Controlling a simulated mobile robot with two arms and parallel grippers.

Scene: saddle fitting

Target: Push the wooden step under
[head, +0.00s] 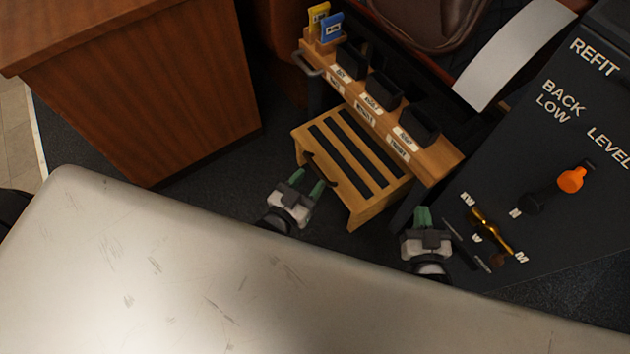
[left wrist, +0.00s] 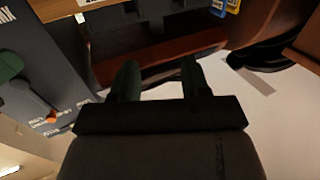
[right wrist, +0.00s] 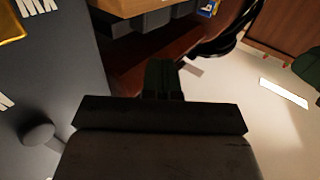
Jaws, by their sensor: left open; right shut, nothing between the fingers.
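The wooden step (head: 373,167) stands on the dark floor in the head view, with black strips on its top and a dark handle (head: 322,170) along its near left edge. Its far right side is close to and partly overlapped by the labelled wooden rack (head: 436,160). My left gripper (head: 311,183) is open, with its green fingers at the step's near left edge by the handle; I cannot tell whether they touch it. My right gripper (head: 423,216) is shut and empty, to the right of the step. The step is not clearly identifiable in either wrist view.
A dark panel (head: 540,150) with an orange knob (head: 571,179) and a brass lever (head: 490,230) stands right of my right gripper. A wooden cabinet (head: 150,90) stands at the left. A pale, scratched surface (head: 200,270) fills the foreground. Dark floor lies between cabinet and step.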

